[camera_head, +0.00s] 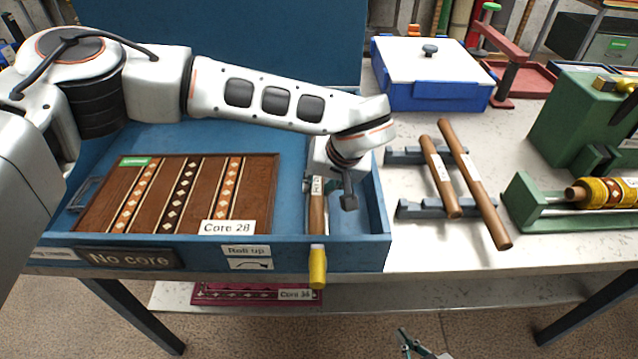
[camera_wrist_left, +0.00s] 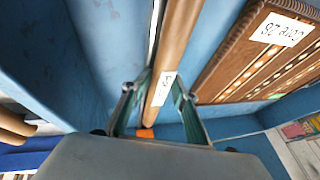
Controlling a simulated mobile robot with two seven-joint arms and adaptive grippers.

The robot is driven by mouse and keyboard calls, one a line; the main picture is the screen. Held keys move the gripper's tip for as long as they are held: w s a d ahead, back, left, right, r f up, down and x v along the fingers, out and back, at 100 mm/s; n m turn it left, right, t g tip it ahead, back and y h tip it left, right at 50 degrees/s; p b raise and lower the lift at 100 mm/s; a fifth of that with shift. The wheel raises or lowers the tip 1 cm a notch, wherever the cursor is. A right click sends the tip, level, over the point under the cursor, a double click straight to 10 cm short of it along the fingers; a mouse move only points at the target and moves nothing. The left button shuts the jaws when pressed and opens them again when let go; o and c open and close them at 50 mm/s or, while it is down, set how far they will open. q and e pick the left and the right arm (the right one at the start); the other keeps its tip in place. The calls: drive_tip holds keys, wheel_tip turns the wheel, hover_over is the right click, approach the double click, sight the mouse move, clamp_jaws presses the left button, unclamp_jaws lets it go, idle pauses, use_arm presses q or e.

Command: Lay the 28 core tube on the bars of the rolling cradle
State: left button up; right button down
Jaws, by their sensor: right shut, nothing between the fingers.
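The core tube (camera_head: 317,215), brown with a white label, lies lengthwise at the right side of the blue rolling cradle (camera_head: 352,257). In the left wrist view the tube (camera_wrist_left: 178,35) runs along a pale bar (camera_wrist_left: 155,30). Its label is too small to read surely. My left gripper (camera_head: 345,195) is over the tube. In the left wrist view its fingers (camera_wrist_left: 160,98) are open on either side of the tube, with gaps showing. How the tube bears on the bars beneath is hidden. My right gripper (camera_head: 412,343) is shut and empty at the bottom edge, low in front of the table.
A yellow handle (camera_head: 317,267) sticks out at the front. Two other tubes (camera_head: 472,185) rest on a grey rack (camera_head: 410,208). A blue box (camera_head: 430,92) and a green machine (camera_head: 575,135) stand further right.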

use_arm(q)
drive_tip(key=shift+o, duration=0.2)
drive_tip(key=shift+s+f, duration=0.1)
drive_tip(key=shift+f, duration=0.55)
drive_tip(key=shift+a+r, duration=0.1)
drive_tip(key=shift+r, duration=0.1)
drive_tip(key=shift+s+r, duration=0.15)
drive_tip(key=shift+r, duration=0.35)
drive_tip(key=v, duration=1.1)
drive_tip(key=shift+d, duration=0.25)
